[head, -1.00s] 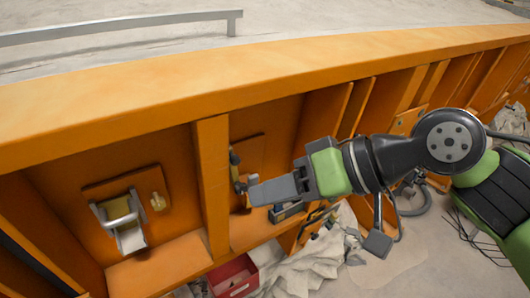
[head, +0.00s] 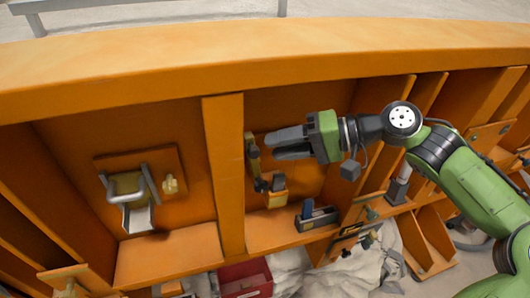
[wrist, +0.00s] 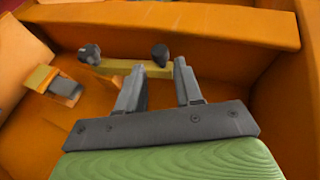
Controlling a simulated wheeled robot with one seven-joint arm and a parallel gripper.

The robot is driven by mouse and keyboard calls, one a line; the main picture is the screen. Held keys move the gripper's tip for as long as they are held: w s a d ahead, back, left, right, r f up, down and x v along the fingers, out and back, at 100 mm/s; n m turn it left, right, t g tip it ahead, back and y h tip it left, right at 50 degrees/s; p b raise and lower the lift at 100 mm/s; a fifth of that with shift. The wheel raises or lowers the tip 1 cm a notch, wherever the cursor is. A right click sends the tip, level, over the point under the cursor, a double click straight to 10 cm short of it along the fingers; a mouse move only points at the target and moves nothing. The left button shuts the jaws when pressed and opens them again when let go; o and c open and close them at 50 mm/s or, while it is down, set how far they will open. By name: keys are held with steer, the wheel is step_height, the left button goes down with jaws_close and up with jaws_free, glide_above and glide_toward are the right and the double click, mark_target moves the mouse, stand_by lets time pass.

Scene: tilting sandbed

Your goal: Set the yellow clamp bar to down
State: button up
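The yellow clamp bar (head: 253,158) is on the orange panel right of the upright post, standing roughly upright in the head view with dark knobs at its ends. In the wrist view the bar (wrist: 112,67) runs across the picture, with one dark knob near its left end and another near its right end. My gripper (head: 274,145) is open and empty, its two fingers pointing left toward the bar. In the wrist view my gripper (wrist: 158,72) has its fingertips apart in front of the bar's right end. I cannot tell whether they touch it.
A yellow block with a dark part (head: 277,190) is close below the bar. A metal-handled latch (head: 128,188) is in the left bay, past the orange post (head: 226,170). A dark grey tool (head: 315,216) lies on the ledge; a red box (head: 245,280) is below.

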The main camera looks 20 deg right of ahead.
mark_target(256, 164)
steer(key=x, duration=0.4)
jaws_close()
